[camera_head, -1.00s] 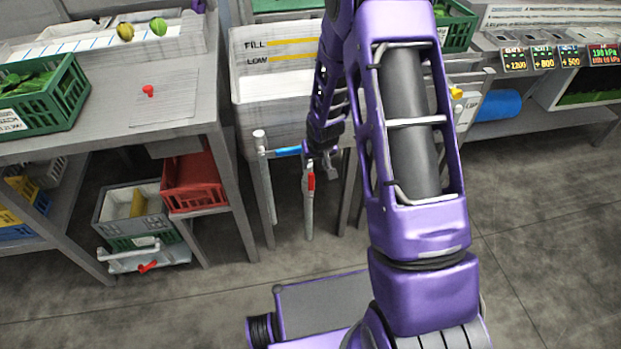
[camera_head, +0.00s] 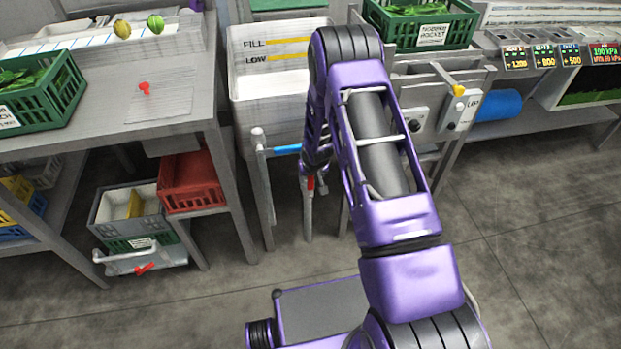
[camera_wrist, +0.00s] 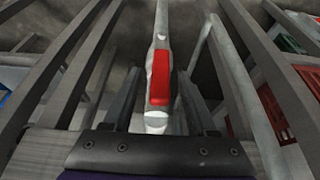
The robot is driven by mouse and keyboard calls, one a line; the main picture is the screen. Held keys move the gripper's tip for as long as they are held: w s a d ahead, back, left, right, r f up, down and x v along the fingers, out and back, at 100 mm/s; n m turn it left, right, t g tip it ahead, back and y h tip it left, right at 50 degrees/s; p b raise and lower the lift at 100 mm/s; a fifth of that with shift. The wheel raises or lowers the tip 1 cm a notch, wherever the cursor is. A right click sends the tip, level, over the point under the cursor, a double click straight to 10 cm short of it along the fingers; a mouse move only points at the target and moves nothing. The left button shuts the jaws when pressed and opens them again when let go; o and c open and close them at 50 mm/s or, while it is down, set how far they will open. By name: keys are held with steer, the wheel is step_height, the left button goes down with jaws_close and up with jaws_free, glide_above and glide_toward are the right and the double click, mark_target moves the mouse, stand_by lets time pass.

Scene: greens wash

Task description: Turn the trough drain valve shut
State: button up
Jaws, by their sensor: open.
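The white trough (camera_head: 268,84) with FILL and LOW lines stands at the back centre. Below it, a grey drain pipe (camera_head: 307,222) runs down, bearing the drain valve's red lever (camera_head: 310,184). In the wrist view the red lever (camera_wrist: 160,78) lies in line with the pipe, between the two fingers. My gripper (camera_wrist: 159,80) is open, one finger on each side of the lever, with a visible gap on both sides. In the head view my gripper (camera_head: 316,184) is small and partly hidden by my arm beside the lever.
A blue lever (camera_head: 286,149) sits on a pipe just left of the drain valve. Table legs and rails stand close around it. A red crate (camera_head: 192,183) is at left. A yellow knob (camera_head: 459,90) and panel are at right. The floor in front is clear.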

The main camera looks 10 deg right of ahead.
jaws_close()
stand_by(1.4)
